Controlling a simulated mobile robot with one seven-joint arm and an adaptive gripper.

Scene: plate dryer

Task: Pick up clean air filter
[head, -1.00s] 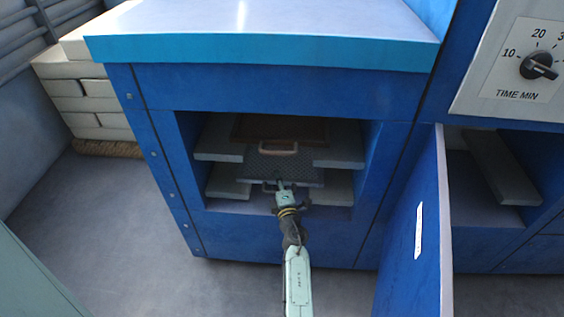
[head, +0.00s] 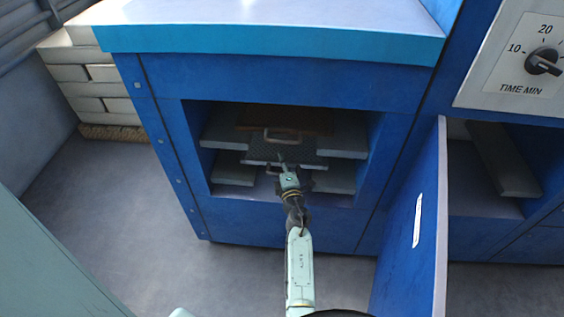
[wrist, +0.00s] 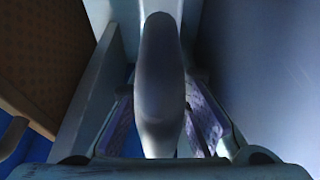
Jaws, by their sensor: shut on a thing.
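A grey mesh filter panel (head: 262,152), which looks like the clean air filter, lies flat in the opening of the blue cabinet. My gripper (head: 283,168) is at its front edge, where part of a handle shows. In the wrist view a rounded grey handle (wrist: 160,75) stands between the two finger pads of my gripper (wrist: 165,125), and they are shut on it. A brown filter (head: 300,119) with a light handle (head: 281,136) sits above the grey one, and its brown face also shows in the wrist view (wrist: 50,45). My gripper hides part of the grey filter's front.
Grey shelf ledges (head: 340,140) flank the filters inside the cabinet (head: 150,110). An open blue door (head: 415,220) stands to the right of my arm. A timer dial (head: 542,62) is at upper right. The floor to the left (head: 110,200) is clear.

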